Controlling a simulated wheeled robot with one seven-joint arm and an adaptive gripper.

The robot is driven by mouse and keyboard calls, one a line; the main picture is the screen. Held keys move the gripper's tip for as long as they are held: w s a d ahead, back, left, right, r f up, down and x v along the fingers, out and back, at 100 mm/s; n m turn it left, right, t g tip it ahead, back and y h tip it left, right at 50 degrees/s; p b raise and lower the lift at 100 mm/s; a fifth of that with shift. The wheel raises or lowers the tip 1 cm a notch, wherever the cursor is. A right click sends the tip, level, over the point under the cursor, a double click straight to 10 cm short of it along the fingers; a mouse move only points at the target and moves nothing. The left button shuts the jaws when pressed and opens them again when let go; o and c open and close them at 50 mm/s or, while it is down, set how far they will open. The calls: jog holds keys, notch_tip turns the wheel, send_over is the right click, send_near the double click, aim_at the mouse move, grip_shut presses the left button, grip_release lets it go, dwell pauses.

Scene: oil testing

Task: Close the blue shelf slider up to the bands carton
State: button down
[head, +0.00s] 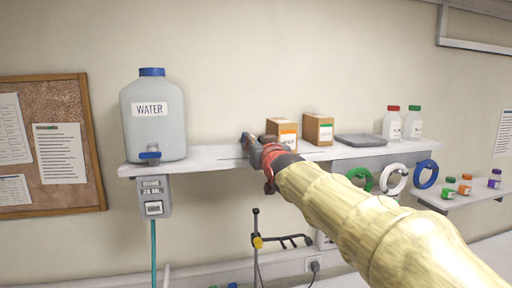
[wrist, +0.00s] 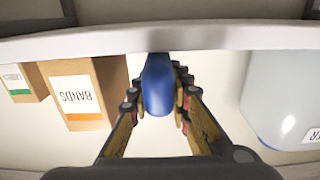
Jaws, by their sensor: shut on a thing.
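The blue shelf slider (wrist: 158,84) stands at the shelf edge in the wrist view, between the fingers of my gripper (wrist: 158,100), which is shut on it. In the head view my gripper (head: 248,140) is at the shelf, left of the bands carton, and the slider cannot be made out there. The bands carton (head: 280,128) is brown with an orange-marked label. In the wrist view, which is upside down, the bands carton (wrist: 90,85) is left of the slider, with a gap between them.
The white shelf (head: 215,158) also holds a water jug (head: 153,118) at the left, a second carton (head: 318,129), a grey flat device (head: 360,140) and two bottles at the right. Coloured rings hang below. The stretch between jug and gripper is clear.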

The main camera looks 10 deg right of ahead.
jog(key=shift+a, duration=0.5)
jog(key=c, duration=1.9)
grip_release()
jog(key=shift+d, duration=0.25)
jog(key=shift+o, duration=1.3)
jog(key=shift+a, duration=0.1)
jog(key=shift+s, duration=0.1)
jog(key=s, duration=1.2)
jog(key=shift+w, duration=0.1)
